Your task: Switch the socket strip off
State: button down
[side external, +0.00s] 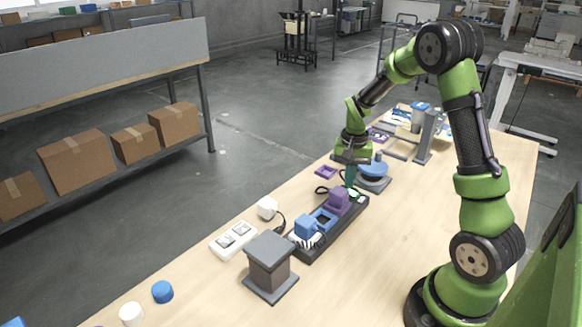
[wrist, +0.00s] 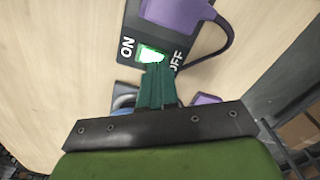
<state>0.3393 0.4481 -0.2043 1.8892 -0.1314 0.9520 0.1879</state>
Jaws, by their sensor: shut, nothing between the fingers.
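The black socket strip (side external: 338,231) lies diagonally on the wooden table. A purple plug (side external: 338,201) and a blue plug (side external: 305,227) sit on it, with a blue socket (side external: 323,217) between them that looks empty. At its far end is a rocker switch (wrist: 152,54), lit green, between the white words ON and OFF in the wrist view. My gripper (wrist: 157,66) is shut and empty, with its green fingers pointing down at the switch, tips over its edge on the OFF side. I cannot tell whether they touch it. The fingertips partly hide the OFF label and the switch edge.
A grey pedestal (side external: 269,266), a white socket block (side external: 234,240) and a white plug (side external: 267,207) stand near the strip's near end. A round blue-topped device (side external: 373,172) stands just beyond the switch. Table to the strip's right is clear.

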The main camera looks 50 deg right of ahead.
jog(key=shift+f, duration=0.95)
dwell(0.5)
jog(key=shift+r, duration=3.55)
jog(key=shift+s+a+f, duration=0.3)
jog(key=shift+a+f, duration=0.05)
jog(key=shift+a, duration=0.05)
jog(key=s+a+r+n+t+y, duration=0.1)
jog(key=s+a+r+n+t, duration=0.2)
jog(key=a+r, duration=0.4)
jog(key=s+a+r+n+t+y, duration=0.1)
jog(key=s+a+r+n+t, duration=0.3)
jog(key=a, duration=1.1)
jog(key=s+r+n, duration=0.1)
jog(key=s+r, duration=0.2)
jog(key=s, duration=0.1)
